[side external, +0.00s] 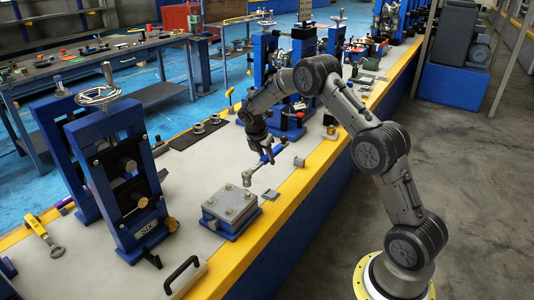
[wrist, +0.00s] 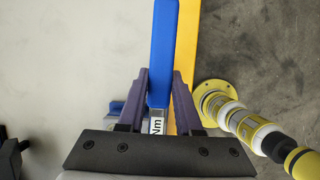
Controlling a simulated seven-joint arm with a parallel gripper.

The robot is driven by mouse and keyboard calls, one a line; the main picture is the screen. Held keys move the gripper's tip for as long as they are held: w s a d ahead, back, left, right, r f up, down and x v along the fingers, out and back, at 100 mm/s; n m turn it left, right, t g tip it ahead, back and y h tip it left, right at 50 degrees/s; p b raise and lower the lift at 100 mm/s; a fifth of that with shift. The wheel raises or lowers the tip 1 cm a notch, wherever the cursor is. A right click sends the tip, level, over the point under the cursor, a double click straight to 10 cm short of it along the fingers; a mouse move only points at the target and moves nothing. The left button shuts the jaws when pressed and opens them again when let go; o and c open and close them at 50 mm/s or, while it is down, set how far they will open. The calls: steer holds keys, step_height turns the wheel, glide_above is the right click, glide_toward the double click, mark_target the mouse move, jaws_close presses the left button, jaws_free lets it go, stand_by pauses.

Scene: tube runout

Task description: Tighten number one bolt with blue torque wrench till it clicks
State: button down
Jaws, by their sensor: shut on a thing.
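The blue torque wrench (side external: 277,152) has a blue handle and a grey metal head. Its head points down-left toward the bolted block, apart from the bolts. My gripper (side external: 266,153) is shut on the wrench's handle. In the wrist view the purple fingers of my gripper (wrist: 161,75) press on both sides of the blue handle (wrist: 164,45), and an "Nm" label shows on it. The grey plate with several bolts (side external: 230,204) sits on a blue base at the bench's front. Bolt numbers are too small to read. I cannot tell how high the wrench is above the bench.
A blue press frame marked SIX (side external: 125,170) stands left of the block. A black handle (side external: 183,273) lies at the front edge. A yellow-handled tool (side external: 40,231) lies at far left. Blue fixtures stand behind my gripper. The white bench top around the block is mostly clear.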

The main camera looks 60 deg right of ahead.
steer(key=shift+f, duration=1.7)
steer(key=shift+r, duration=0.35)
steer(key=shift+f, duration=0.8)
stand_by(1.0)
steer(key=shift+s, duration=0.1)
steer(key=s+a+m+g+y, duration=0.2)
steer(key=s+a+m+g, duration=0.2)
steer(key=m, duration=0.9)
steer(key=shift+s+a+y, duration=0.4)
steer(key=shift+s+a, duration=1.1)
steer(key=shift+s, duration=1.35)
